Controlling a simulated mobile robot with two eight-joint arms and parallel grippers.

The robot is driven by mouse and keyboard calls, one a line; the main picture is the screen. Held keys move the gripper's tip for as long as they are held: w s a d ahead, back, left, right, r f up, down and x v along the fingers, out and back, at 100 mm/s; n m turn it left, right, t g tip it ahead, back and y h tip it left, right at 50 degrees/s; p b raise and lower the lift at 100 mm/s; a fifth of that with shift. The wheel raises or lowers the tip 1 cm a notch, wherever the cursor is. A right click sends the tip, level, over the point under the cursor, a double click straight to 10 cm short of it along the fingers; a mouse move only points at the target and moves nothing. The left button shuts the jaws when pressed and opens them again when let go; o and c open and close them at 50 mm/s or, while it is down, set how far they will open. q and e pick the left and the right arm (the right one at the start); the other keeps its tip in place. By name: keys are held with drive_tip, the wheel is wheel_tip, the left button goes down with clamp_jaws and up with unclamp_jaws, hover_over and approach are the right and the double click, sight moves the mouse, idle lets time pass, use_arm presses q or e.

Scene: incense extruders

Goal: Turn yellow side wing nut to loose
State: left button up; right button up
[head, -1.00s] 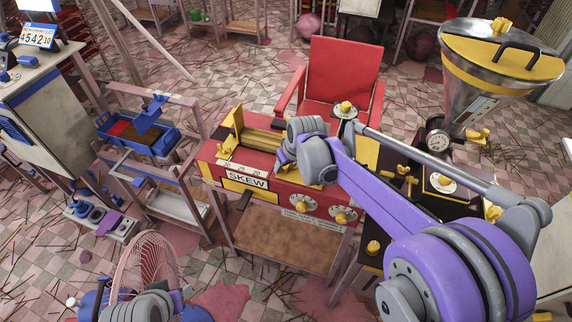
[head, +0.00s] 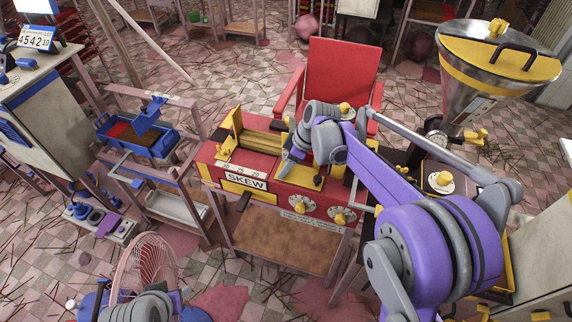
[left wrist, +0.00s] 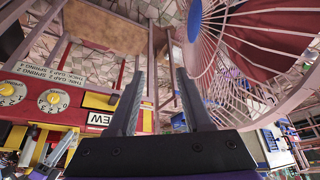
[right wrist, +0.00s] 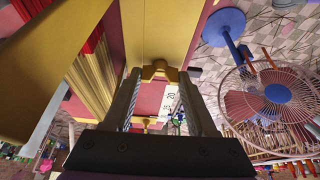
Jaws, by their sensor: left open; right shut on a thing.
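The yellow wing nut (right wrist: 160,70) shows in the right wrist view, between the fingertips of my right gripper (right wrist: 158,78), which is shut on it. It sits against a yellow panel of the red and yellow SKEW machine (head: 264,199). In the head view my right gripper (head: 288,168) is over the machine's top right, and I cannot make out the nut there. My left gripper (left wrist: 157,88) is open and empty in the left wrist view. Its fingers point toward the floor beside the fan cage. In the head view only its wrist shows, at the bottom left.
A pink caged fan (head: 146,262) stands near my left arm. A red chair (head: 343,70) is behind the machine. A metal hopper (head: 490,75) stands to the right, and a frame with a blue tray (head: 120,132) to the left. Debris lies on the tiled floor.

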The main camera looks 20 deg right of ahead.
drive_tip(key=shift+n, duration=0.3)
drive_tip(key=o, duration=1.4)
drive_tip(key=shift+c, duration=0.2)
drive_tip(key=shift+r, duration=0.2)
